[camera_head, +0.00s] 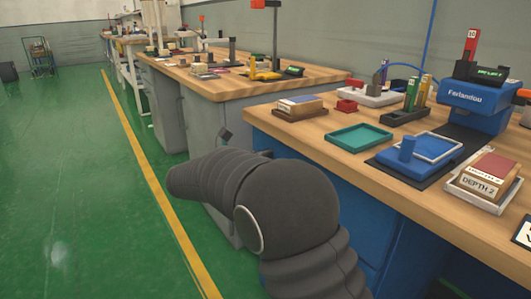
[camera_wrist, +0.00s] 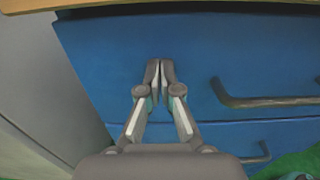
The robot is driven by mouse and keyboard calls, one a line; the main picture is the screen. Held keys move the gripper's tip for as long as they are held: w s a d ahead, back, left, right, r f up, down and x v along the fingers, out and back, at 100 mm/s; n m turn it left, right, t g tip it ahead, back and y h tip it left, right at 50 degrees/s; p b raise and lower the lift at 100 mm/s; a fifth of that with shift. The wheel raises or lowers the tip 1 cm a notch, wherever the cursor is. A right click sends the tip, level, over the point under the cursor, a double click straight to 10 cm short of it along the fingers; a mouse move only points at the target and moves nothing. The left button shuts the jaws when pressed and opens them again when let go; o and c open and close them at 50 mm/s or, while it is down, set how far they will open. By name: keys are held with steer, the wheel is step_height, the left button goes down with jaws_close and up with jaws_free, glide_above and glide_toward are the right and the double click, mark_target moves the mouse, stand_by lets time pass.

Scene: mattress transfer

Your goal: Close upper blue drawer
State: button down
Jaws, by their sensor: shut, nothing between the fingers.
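The upper blue drawer (camera_wrist: 235,50) fills most of the wrist view, with a dark bar handle (camera_wrist: 265,97) on its right part. A lower blue drawer (camera_wrist: 235,136) shows below it, with its own handle (camera_wrist: 257,152) partly in view. My gripper (camera_wrist: 159,66) is shut and empty. Its fingertips are over the drawer front, left of the upper handle; I cannot tell whether they touch it.
The near wooden workbench (camera_head: 310,121) carries a green tray (camera_head: 360,137), a blue fixture (camera_head: 408,150) and several boxes. A second workbench (camera_head: 222,86) stands behind it. A grey cabinet side (camera_wrist: 50,85) is left of the drawers. Green floor (camera_head: 70,190) is open at the left.

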steer(key=shift+w+d, duration=0.1)
steer(key=p+v, duration=0.3)
steer(key=v, duration=1.1)
steer(key=s+d+f+m+g+y, duration=0.1)
steer(key=s+f+m+g+y, duration=0.1)
steer(key=f, duration=0.4)
steer(key=s+d+f+m+g+y, duration=0.2)
steer(key=f+y, duration=0.1)
steer(key=f, duration=0.3)
steer(key=s+d+r+m+y+p, duration=0.1)
steer(key=s+d+r+m+y, duration=0.2)
steer(key=s+d+m, duration=0.4)
steer(key=s+d+r+m+g+y, duration=0.1)
steer(key=s+d+r+m+y, duration=0.2)
steer(key=s+d+m, duration=0.4)
steer(key=s+d+r+m+y+p, duration=0.1)
steer(key=s+d+r+m+y, duration=0.2)
steer(key=s+d+m, duration=0.4)
steer(key=s+d+r, duration=0.1)
steer(key=s+d, duration=0.1)
steer(key=d, duration=0.6)
steer(key=shift+m+g+p, duration=0.3)
steer(key=shift+g+p, duration=0.05)
steer(key=shift+g, duration=0.05)
